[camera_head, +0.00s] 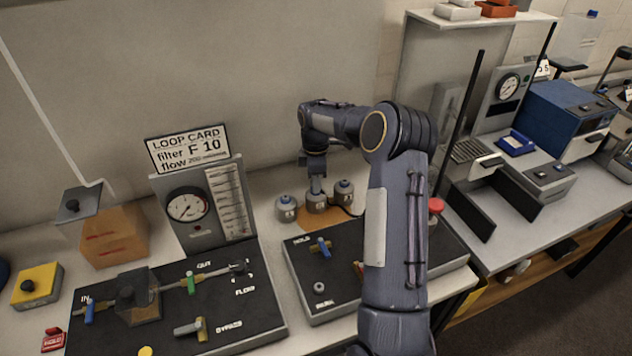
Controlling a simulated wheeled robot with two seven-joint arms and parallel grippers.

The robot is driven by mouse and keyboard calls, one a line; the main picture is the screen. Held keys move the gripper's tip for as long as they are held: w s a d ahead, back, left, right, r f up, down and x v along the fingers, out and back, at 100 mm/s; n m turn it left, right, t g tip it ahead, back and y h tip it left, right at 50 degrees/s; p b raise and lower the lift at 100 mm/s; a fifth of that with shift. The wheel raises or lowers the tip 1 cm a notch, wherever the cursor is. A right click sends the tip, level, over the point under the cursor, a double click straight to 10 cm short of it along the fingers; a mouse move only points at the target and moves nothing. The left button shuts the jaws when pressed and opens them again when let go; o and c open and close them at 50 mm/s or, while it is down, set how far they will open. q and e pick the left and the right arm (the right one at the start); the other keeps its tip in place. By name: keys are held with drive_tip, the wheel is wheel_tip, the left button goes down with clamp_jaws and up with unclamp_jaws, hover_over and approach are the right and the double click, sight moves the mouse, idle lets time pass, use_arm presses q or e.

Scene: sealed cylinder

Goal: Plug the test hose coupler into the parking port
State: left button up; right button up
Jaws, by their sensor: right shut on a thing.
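My right gripper (316,192) points down and is shut on the top of the middle grey canister (316,205) at the back of the bench. The black panel (300,262) in front of it carries a lever with a blue handle (320,246) near the label HOLD. A small round grey fitting (319,286) sits on that panel just above a label that appears to read PARK. I cannot pick out the test hose coupler; my right arm covers much of the panel's right side. My left gripper is out of view.
Grey canisters stand close on the left (286,209) and right (344,192) of the held one. A black valve board (250,325), gauge panel (186,205) and cardboard box (115,236) are at left. A stand (482,225) and blue machine (565,120) are at right.

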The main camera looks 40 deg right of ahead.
clamp_jaws()
drive_tip(key=shift+r, duration=0.15)
drive_tip(key=shift+r+p, duration=1.55)
drive_tip(key=shift+r, duration=0.35)
drive_tip(key=shift+r+p, duration=0.35)
drive_tip(key=shift+r, duration=0.65)
